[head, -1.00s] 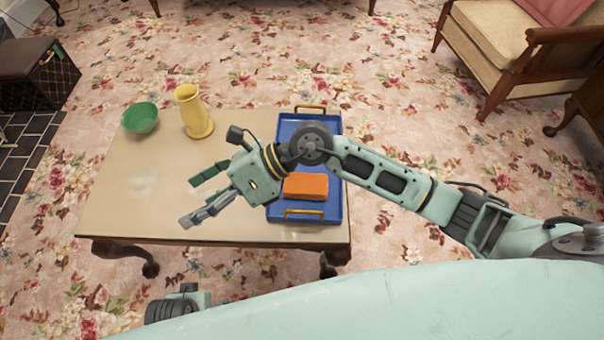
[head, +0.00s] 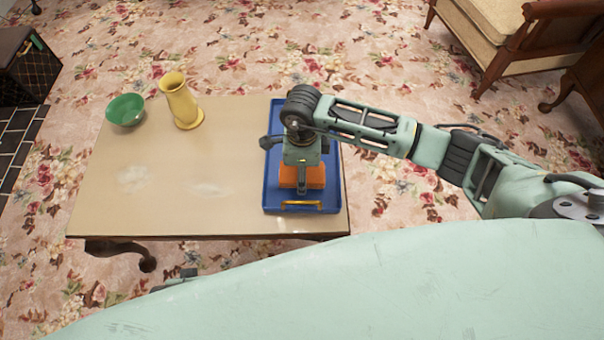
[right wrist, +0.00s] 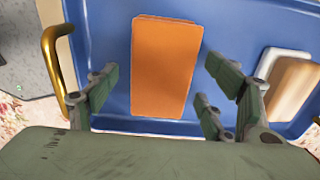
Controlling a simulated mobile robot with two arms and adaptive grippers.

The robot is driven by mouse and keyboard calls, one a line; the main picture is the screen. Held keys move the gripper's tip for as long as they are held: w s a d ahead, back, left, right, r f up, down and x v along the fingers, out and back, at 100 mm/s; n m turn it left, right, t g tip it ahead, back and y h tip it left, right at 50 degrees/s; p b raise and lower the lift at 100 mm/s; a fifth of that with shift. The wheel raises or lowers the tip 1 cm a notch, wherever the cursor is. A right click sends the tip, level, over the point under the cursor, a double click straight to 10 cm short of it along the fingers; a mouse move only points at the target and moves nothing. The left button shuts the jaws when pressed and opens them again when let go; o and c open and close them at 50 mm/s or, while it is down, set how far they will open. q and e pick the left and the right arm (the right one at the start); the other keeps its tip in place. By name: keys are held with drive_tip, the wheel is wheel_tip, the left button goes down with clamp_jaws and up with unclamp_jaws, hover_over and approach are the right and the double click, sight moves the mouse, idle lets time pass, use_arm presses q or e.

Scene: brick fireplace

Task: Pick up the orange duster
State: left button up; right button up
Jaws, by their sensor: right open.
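The orange duster (head: 316,177) is a flat block lying on the blue tray (head: 276,203) at the right end of the table. My right gripper (head: 302,182) is over it in the head view, pointing down and partly covering it. In the right wrist view the duster (right wrist: 165,68) lies ahead between the spread fingers of my right gripper (right wrist: 160,95), which are open and empty. I see no contact with the duster. My left gripper is not clearly visible.
The tray has gold handles (head: 302,203). In it, a white and brown item (right wrist: 290,88) lies beside the duster. A green bowl (head: 125,109) and a yellow vase (head: 181,102) stand at the table's back left. Whitish patches mark the otherwise clear tabletop (head: 170,155).

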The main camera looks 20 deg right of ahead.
use_arm(q)
drive_tip(key=shift+w+r, duration=0.1)
drive_tip(key=shift+r, duration=0.25)
use_arm(e)
drive_tip(key=shift+f, duration=0.6)
drive_tip(key=c, duration=1.2)
drive_tip(key=shift+r, duration=0.15)
drive_tip(key=shift+w+r, duration=0.1)
drive_tip(key=shift+r, duration=0.5)
wheel_tip(320, 180, up, 3)
drive_tip(key=shift+r+p, duration=0.15)
drive_tip(key=shift+p, duration=0.25)
use_arm(q)
drive_tip(key=s+f+p, duration=0.1)
drive_tip(key=s+f, duration=0.2)
drive_tip(key=f, duration=0.3)
drive_tip(key=shift+a+f, duration=0.2)
drive_tip(key=shift+f, duration=0.1)
use_arm(e)
drive_tip(key=s+r, duration=0.2)
drive_tip(key=s, duration=0.2)
drive_tip(key=s+d+r, duration=0.1)
drive_tip(key=s+r, duration=0.1)
drive_tip(key=s, duration=0.1)
drive_tip(key=s+d+r, duration=0.1)
drive_tip(key=s+r, duration=0.1)
drive_tip(key=s, duration=0.2)
drive_tip(key=shift+s+d+r, duration=0.15)
drive_tip(key=shift+s+d, duration=0.05)
drive_tip(key=shift+s, duration=0.1)
